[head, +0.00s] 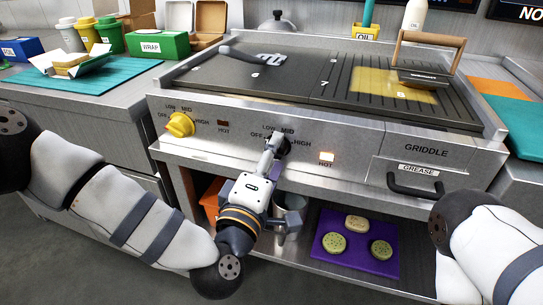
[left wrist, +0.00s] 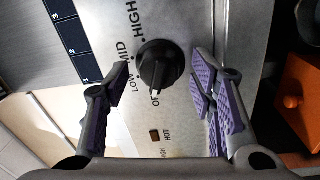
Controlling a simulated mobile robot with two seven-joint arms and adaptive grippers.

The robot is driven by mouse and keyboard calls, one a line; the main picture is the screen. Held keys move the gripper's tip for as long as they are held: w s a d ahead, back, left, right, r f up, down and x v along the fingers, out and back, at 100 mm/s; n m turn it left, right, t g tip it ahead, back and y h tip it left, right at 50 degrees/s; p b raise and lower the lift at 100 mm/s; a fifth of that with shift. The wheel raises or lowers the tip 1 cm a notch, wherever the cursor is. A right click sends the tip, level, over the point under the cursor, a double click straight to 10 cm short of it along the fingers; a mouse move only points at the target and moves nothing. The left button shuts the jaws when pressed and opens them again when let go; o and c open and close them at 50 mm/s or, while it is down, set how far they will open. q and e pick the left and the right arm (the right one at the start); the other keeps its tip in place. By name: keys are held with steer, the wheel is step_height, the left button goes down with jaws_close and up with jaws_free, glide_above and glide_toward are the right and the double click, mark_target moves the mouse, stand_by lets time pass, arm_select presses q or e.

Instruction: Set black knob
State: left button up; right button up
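The black knob (head: 284,146) is on the griddle's front panel, partly hidden by my left gripper in the head view. In the left wrist view the black knob (left wrist: 160,66) shows whole, its ridge and pale mark towards the OFF label. My left gripper (head: 271,152) is in front of it. In the left wrist view my left gripper (left wrist: 162,80) is open, with one purple-padded finger on each side of the knob and visible gaps. My right arm shows at the right edge, but its gripper is out of view.
A yellow knob (head: 180,125) is at the panel's left; its HOT lamp (head: 222,124) is dark. The right HOT lamp (head: 326,157) is lit. The GREASE drawer handle (head: 414,187) sticks out. The shelf below holds a purple mat (head: 330,261) with several round pieces.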

arm_select(q)
steer(key=shift+s, duration=0.1)
steer(key=v, duration=1.1)
steer(key=shift+s+a, duration=0.2)
steer(key=shift+s, duration=0.2)
